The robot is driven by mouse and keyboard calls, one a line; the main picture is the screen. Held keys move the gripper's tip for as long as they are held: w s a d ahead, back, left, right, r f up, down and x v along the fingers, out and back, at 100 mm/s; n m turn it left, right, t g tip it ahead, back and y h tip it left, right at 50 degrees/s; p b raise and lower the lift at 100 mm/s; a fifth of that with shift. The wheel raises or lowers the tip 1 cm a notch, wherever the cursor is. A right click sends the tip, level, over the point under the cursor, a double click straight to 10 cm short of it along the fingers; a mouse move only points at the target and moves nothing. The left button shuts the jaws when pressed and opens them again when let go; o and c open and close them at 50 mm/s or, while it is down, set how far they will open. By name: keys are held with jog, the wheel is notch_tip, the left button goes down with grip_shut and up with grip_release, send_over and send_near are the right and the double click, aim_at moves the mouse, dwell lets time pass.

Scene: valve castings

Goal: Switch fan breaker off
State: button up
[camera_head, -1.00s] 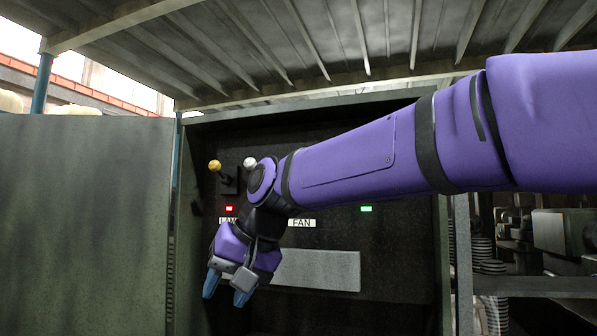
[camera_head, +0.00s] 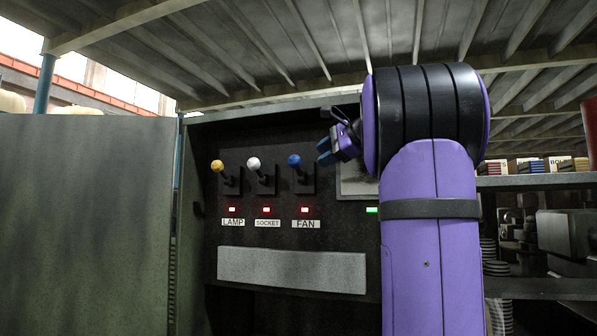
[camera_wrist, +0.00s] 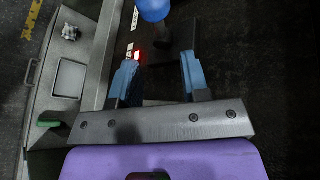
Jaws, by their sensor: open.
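The fan breaker is a lever with a blue knob (camera_head: 294,160), tilted up on its dark base above the FAN label (camera_head: 306,224). A red light (camera_head: 305,209) glows between base and label. My gripper (camera_head: 325,152) is open and empty just right of the blue knob in the head view, apart from it. In the wrist view, my blue fingers (camera_wrist: 159,62) are spread, and the blue knob (camera_wrist: 153,10) lies ahead of them at the top edge. The lever's stem and dark base show between and beyond the fingertips.
Left of the fan lever are the white-knobbed SOCKET lever (camera_head: 254,163) and yellow-knobbed LAMP lever (camera_head: 217,166), both raised over red lights. A green light (camera_head: 371,209) is at right. A pale plate (camera_head: 290,270) lies below. The open cabinet door (camera_head: 85,220) is at left.

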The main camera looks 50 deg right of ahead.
aim_at(298, 170)
jog(key=x, duration=1)
grip_shut()
